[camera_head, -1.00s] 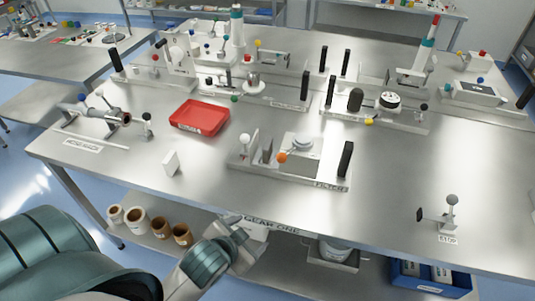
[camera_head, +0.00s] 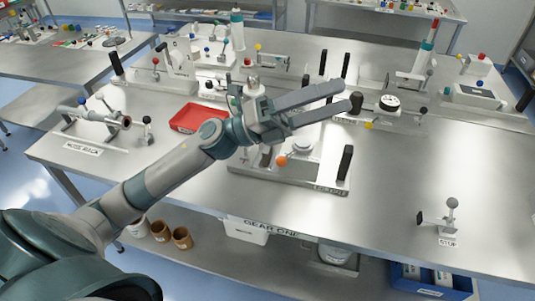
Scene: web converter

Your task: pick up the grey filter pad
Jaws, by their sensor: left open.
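The filter station (camera_head: 285,182) stands near the middle of the front table, with a FILTER label on its front edge. A dark grey upright slab (camera_head: 266,157) on it, perhaps the grey filter pad, is mostly hidden behind my left gripper (camera_head: 344,97). That gripper is open and empty, with its two long fingers pointing right. In the picture it crosses above the station's back edge; its height over the table is hard to tell. My right gripper is not in view.
An orange-knobbed lever (camera_head: 282,161) and a black upright handle (camera_head: 345,162) rise from the station. A red tray (camera_head: 185,120) is partly behind my left arm. Other fixtures stand along the back. The table's right front is clear around the stop lever (camera_head: 451,218).

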